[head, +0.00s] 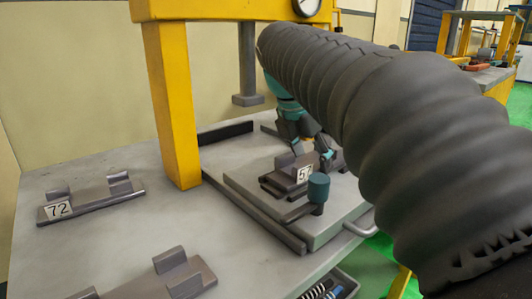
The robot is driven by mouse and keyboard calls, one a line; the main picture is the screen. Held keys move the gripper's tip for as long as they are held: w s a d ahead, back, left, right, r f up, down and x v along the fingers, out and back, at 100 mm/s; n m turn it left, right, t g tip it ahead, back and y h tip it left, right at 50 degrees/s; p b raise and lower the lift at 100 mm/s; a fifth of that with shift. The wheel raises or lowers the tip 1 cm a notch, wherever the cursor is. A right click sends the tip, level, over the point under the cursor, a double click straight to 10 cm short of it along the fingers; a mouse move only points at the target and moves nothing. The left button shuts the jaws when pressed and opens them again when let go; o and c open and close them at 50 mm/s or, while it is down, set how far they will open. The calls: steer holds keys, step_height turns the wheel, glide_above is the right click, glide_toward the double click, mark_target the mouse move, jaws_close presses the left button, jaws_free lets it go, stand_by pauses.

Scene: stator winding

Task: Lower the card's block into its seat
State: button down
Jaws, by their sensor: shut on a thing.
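My gripper (312,155), teal and dark grey, points down over the plate under the yellow press, its fingers around a dark block (283,177). A white card (304,174) on the block's front shows a 5 and a partly hidden second mark. The block is low over the light grey plate (240,189). I cannot tell whether it touches what is under it, and I cannot make out a seat beneath it. My thick grey arm sleeve covers the right side.
A teal-knobbed handle (318,189) stands just in front of the block. The yellow press frame (172,100) rises at left, its grey ram (247,70) behind. A dark holder with card 72 (92,200) and another dark holder (172,277) lie on the grey table.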

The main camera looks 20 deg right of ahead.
steer(key=shift+f, duration=0.2)
steer(key=shift+p, duration=0.3)
stand_by(0.4)
steer(key=shift+c, duration=0.9)
jaws_free()
steer(key=shift+o, duration=0.9)
